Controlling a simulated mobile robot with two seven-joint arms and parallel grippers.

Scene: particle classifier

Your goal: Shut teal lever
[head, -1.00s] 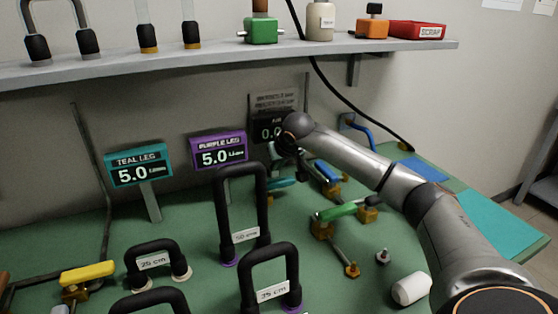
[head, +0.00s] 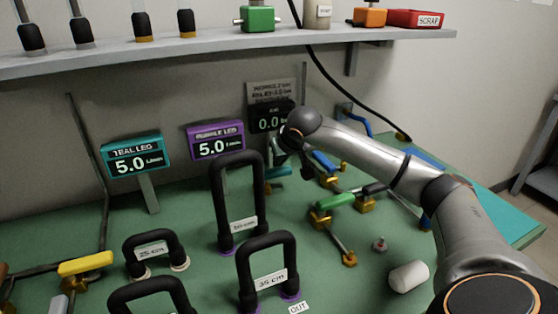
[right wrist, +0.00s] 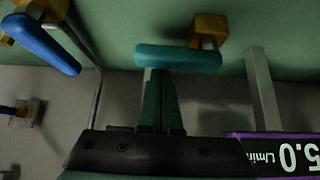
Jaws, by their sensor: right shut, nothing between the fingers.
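The teal lever (right wrist: 190,60) lies crosswise in the right wrist view, beside its brass valve body (right wrist: 209,27). In the head view the teal lever (head: 278,172) shows as a small bar behind the tall black hose loop, partly hidden. My right gripper (right wrist: 160,78) is shut and empty, its fingertips at the lever's near edge; I cannot tell whether they touch. In the head view my right gripper (head: 279,152) points down just above the lever. My left gripper is not in view.
Blue (head: 325,162) and green (head: 335,201) levers stand right of the teal one. A tall black hose loop (head: 238,160) stands left. The teal display (head: 135,155) and purple display (head: 216,142) both read 5.0; the black display (head: 271,117) reads 0.0. A shelf (head: 220,51) runs above.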

